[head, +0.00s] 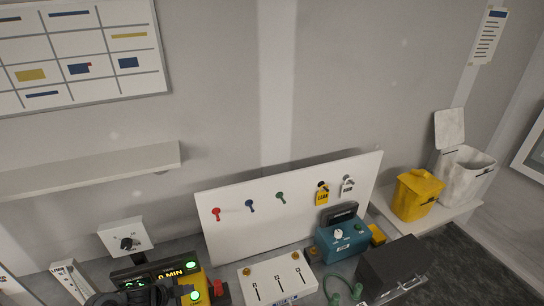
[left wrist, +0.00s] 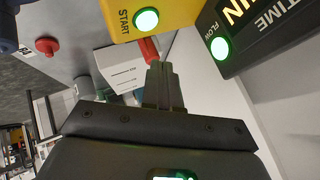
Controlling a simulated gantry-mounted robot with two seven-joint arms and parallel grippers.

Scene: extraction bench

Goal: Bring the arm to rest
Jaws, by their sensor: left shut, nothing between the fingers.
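My left gripper (head: 150,295) shows only partly at the bottom edge of the head view, in front of the timer. In the left wrist view the two fingers of my left gripper (left wrist: 162,75) are together with nothing between them. A yellow START box with a lit green button (left wrist: 146,20) is beyond the fingertips. A dark timer panel with a lit green FLOW lamp (left wrist: 221,48) is at the upper right. I cannot tell whether the fingers touch anything. My right gripper is not in view.
A white box with slots (head: 278,279), a blue device (head: 342,240) and a dark box (head: 392,265) are to the right. A red knob (left wrist: 47,46) is close by.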

